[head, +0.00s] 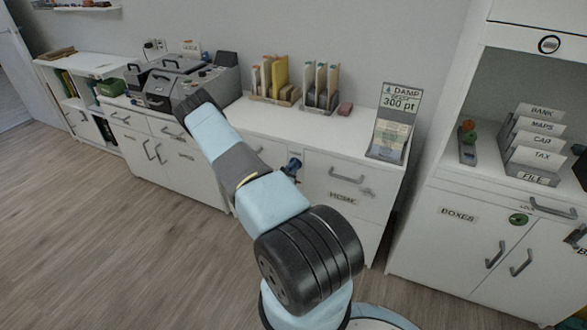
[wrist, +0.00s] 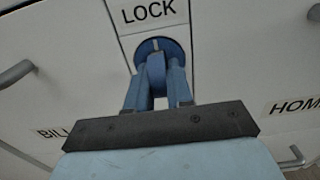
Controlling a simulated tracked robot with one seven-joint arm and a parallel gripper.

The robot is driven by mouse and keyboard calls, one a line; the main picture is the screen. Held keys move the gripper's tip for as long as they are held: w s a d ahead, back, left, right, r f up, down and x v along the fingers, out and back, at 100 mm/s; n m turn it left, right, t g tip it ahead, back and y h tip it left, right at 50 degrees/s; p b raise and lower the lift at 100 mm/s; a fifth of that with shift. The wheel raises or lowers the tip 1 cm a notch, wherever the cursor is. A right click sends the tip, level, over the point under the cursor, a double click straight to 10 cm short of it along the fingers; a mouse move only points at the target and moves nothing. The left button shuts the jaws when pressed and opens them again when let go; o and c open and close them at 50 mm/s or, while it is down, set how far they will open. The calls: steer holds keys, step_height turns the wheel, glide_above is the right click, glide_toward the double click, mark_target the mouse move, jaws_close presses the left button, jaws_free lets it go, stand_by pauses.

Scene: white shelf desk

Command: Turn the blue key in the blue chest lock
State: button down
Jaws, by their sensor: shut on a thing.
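The blue lock (wrist: 147,47) is a round blue disc on a white front panel, just below a "LOCK" label in the wrist view. My gripper (wrist: 158,78) reaches up to it with two blue fingers. The fingers are shut on the blue key (wrist: 156,68), which sits between them against the lock face. The key's shaft is hidden, so I cannot tell how deep it is or how far it is turned. In the head view, my gripper (head: 292,166) shows as a small dark blue shape at the drawer fronts, partly hidden by my arm.
A "HOME" drawer (head: 340,185) with a grey handle is right of the lock. A "BILL" label (wrist: 48,133) lies to the left. The countertop holds a grey machine (head: 165,82), file racks (head: 320,88) and a "DAMP" sign (head: 395,115). The wooden floor in front is clear.

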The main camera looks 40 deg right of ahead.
stand_by(0.3)
steer(key=shift+n, duration=2)
steer(key=shift+d+n, duration=0.1)
steer(key=shift+n, duration=0.9)
